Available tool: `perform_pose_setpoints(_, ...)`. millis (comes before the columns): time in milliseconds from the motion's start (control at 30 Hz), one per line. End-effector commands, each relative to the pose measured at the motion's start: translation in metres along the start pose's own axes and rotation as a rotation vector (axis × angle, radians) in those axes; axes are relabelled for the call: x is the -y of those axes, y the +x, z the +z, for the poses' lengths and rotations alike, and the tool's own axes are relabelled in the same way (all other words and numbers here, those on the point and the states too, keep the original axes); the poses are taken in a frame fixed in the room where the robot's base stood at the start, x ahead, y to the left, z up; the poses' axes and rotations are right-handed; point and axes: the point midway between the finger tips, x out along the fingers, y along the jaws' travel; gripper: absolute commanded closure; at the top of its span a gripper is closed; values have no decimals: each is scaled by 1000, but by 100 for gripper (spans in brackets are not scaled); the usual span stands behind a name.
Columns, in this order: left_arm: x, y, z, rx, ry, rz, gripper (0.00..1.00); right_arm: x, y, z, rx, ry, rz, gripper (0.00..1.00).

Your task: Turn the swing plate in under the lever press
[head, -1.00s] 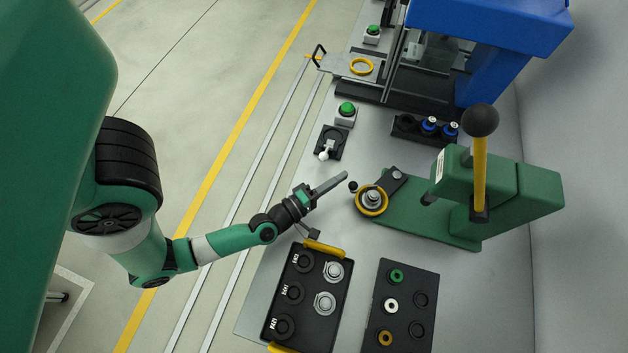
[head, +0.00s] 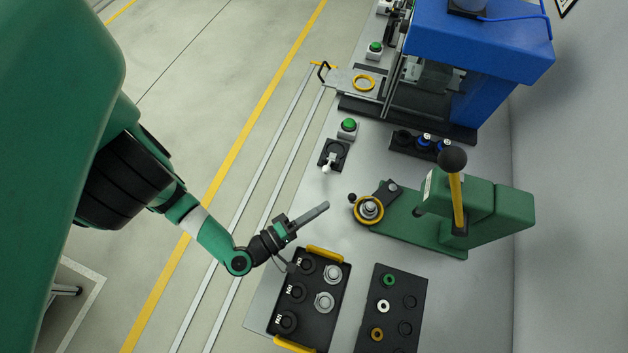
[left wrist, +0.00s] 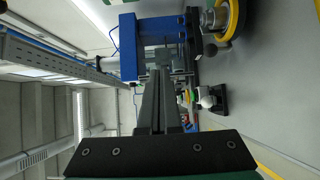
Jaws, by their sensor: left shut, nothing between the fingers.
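The green lever press (head: 485,212) stands at the right of the bench in the head view, its yellow lever with a black ball knob (head: 452,160) standing up. The swing plate (head: 383,192) is swung out to the left of the press and bears a yellow ring with a metal part (head: 368,208) in it. A small black knob sits at its left edge. My left gripper (head: 325,206) is shut and empty, left of the swing plate and apart from it. In the left wrist view the fingers (left wrist: 158,85) are together, and the yellow ring (left wrist: 232,18) shows at top right. My right gripper is not in view.
A black tray with yellow handles (head: 311,300) and a dark tray with coloured rings (head: 393,310) lie at the front. A green button (head: 348,125) and a small black switch box (head: 333,155) stand behind. A blue machine (head: 480,45) is at the back.

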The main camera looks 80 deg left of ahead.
Motion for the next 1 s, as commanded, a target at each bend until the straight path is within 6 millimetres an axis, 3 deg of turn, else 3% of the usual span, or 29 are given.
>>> perform_pose_setpoints(400, -10, -20, 8, 3, 0, 1, 100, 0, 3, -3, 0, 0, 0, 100)
perform_pose_setpoints(867, -12, -21, 7, -5, -8, 10, 100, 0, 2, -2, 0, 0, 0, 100)
perform_pose_setpoints(1000, -25, -17, 3, -36, -111, 118, 100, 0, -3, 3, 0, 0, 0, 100)
